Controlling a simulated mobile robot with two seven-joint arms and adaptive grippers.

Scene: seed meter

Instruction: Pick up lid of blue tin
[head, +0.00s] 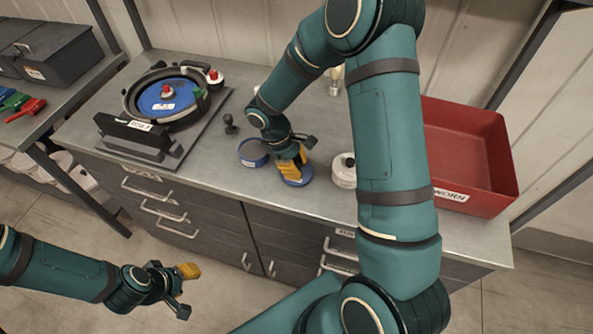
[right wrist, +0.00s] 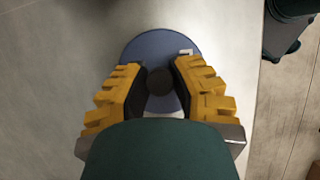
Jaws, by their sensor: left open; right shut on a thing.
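The blue tin (head: 253,155) stands on the metal counter, with its top appearing open. Its round blue lid (head: 297,181) is right of it, near the counter's front edge; I cannot tell whether the lid touches the counter. My right gripper (head: 294,172) points down and is shut on the lid's dark knob. In the right wrist view the lid (right wrist: 139,50) lies beyond the yellow fingers, with the knob (right wrist: 160,81) between them. My left gripper (head: 186,287) is open and empty, low in front of the drawers.
A white canister (head: 343,171) stands right of the lid, before a red bin (head: 468,150). A round blue seed-meter device (head: 165,98) sits at left on the counter. A small dark knobbed piece (head: 230,124) stands behind the tin.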

